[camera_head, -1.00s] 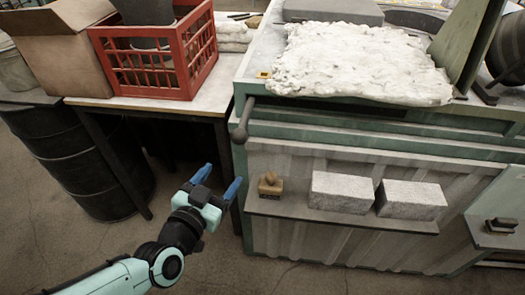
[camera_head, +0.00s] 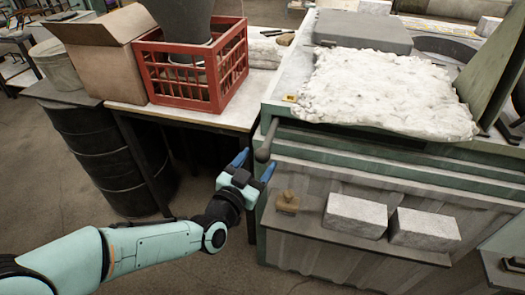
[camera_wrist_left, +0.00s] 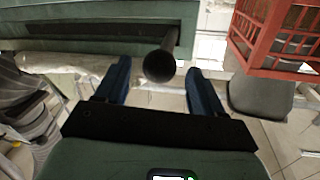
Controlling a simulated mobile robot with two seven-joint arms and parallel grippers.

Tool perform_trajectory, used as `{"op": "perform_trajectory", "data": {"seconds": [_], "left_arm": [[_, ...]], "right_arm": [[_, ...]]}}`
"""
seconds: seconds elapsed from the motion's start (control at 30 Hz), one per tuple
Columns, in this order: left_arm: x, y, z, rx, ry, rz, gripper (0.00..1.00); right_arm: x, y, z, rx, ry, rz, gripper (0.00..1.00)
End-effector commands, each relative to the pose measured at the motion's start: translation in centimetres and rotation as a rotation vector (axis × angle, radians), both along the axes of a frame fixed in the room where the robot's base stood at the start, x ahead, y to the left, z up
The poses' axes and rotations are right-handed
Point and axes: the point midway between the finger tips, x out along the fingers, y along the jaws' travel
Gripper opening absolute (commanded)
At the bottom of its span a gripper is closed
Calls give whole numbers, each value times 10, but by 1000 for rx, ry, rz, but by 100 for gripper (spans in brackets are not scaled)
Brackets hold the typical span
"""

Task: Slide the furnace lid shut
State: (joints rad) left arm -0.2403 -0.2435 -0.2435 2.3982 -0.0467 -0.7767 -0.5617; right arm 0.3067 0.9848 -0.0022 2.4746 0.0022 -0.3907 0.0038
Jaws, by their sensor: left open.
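The furnace (camera_head: 330,148) is a green-framed bench with corrugated sides at the right. A dark grey handle rod (camera_head: 265,145) with a rounded end sticks out at its left front corner. In the left wrist view the handle end (camera_wrist_left: 159,66) shows between the two fingers, with space on both sides. My left gripper (camera_head: 254,165) has blue fingers, is open and points at the handle. I cannot tell how far the handle reaches between the fingers. A flat grey slab (camera_head: 362,31), which may be the lid, lies on top at the back. My right gripper is out of view.
A white fibrous blanket (camera_head: 385,92) covers much of the furnace top. Below, a shelf (camera_head: 300,226) holds a small stamp-like object (camera_head: 288,202) and two pale bricks (camera_head: 355,215). A red crate (camera_head: 190,75) stands on the left table, beside a cardboard box (camera_head: 98,55).

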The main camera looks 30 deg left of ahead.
Motion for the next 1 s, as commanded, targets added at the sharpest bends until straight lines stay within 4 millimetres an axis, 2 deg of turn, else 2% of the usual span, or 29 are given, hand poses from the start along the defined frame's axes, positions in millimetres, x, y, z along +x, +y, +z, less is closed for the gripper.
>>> {"op": "perform_trajectory", "data": {"seconds": [0.1, 0.23, 0.6, 0.77, 0.8, 0.83, 1.0], "left_arm": [[19, 0, 0, 2, 0, -2, 68], [31, 1, 0, 1, 0, -2, 68], [35, 1, 0, 0, -1, -1, 68], [35, 1, 0, 0, -1, -1, 16], [35, 1, 0, 0, -1, -1, 3], [35, 1, 0, 0, -1, -1, 0], [36, -1, 0, 0, 0, -2, 0]], "right_arm": [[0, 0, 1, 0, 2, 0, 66], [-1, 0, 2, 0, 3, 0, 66], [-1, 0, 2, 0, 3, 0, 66], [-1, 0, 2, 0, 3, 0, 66], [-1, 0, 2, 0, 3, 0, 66], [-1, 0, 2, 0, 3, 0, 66], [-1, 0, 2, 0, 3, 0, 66]]}}
